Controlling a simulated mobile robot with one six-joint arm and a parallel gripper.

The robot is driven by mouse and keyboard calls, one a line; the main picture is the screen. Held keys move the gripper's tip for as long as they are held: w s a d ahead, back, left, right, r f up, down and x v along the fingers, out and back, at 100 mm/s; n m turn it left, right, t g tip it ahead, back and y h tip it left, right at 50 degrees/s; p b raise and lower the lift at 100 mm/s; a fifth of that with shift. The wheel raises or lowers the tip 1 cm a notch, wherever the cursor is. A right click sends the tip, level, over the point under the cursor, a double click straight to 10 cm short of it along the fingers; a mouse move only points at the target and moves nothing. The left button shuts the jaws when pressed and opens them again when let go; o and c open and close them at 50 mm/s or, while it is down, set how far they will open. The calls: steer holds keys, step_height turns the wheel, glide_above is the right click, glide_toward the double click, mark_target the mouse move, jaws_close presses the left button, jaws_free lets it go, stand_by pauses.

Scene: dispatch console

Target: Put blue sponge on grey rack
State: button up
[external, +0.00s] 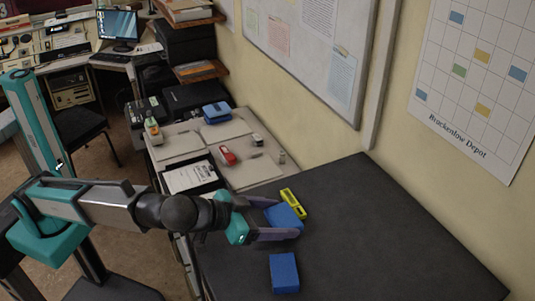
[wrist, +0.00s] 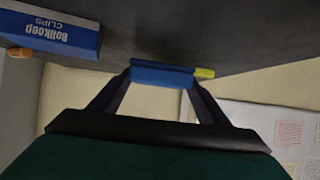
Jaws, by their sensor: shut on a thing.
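The blue sponge (external: 284,217) is between the fingers of my gripper (external: 274,218), over the dark table top. In the wrist view the sponge (wrist: 161,75) spans the gap between both fingertips (wrist: 162,78); the gripper is shut on it. I cannot tell whether the sponge touches the table. A yellow-green item (external: 293,203) lies just beyond the sponge and also shows beside it in the wrist view (wrist: 204,73). I cannot make out a grey rack for certain in either view.
A blue box (external: 284,273) lies nearer on the dark table (external: 400,225); the wrist view shows a lettered clips box (wrist: 50,30). The table's right side is clear. A pale desk (external: 262,172) behind holds a red item (external: 228,155), a bottle and papers. A wall runs along the back.

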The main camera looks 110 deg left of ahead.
steer(key=shift+f+p, duration=0.3)
steer(key=shift+f, duration=0.6)
steer(key=shift+f, duration=0.15)
steer(key=o, duration=1.1)
steer(key=shift+r, duration=0.2)
steer(key=b+v, duration=0.3)
steer(key=v, duration=0.9)
